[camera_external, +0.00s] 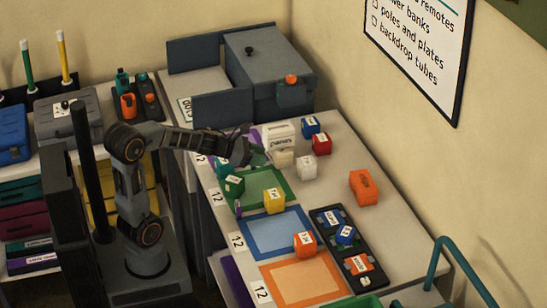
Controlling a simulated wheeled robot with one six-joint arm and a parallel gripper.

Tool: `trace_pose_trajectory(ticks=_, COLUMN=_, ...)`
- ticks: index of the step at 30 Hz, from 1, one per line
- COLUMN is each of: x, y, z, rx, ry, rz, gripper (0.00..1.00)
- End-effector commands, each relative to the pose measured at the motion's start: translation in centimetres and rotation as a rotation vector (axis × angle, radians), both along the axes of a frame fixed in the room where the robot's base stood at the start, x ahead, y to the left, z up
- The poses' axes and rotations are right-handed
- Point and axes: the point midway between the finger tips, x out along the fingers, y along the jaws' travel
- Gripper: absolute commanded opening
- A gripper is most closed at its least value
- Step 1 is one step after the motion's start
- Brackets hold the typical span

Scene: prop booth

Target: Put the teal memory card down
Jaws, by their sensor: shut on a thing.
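My gripper (236,150) is at the far left part of the long table, over the purple and green mat area. It is shut, and the dark fingers partly hide what they hold. A teal block-like piece with a pale label, which I take as the teal memory card (222,166), shows just below the gripper. I cannot tell whether it touches the table. A dark green labelled block (234,186) is close beside it, on the left edge of the green mat (284,197).
A yellow block (274,201) stands by the blue mat (277,234), and an orange block (304,244) by the orange mat (302,283). A black tray (325,213) holds several pieces. White, blue and red blocks stand behind. An orange block (364,187) lies right, with bare table around it.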

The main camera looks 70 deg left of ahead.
Motion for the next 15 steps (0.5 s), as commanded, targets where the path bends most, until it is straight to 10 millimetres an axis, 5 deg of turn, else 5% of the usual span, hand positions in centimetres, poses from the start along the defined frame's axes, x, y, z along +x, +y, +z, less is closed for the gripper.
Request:
trace_pose_trajectory(ticks=8, x=-1.3, y=-0.3, z=1.0, rx=0.002, ry=-0.001, rz=-0.001, gripper=0.17)
trace_pose_trajectory(ticks=15, x=-1.3, y=-0.3, z=4.6, rx=0.003, ry=-0.005, rz=-0.002, gripper=0.17)
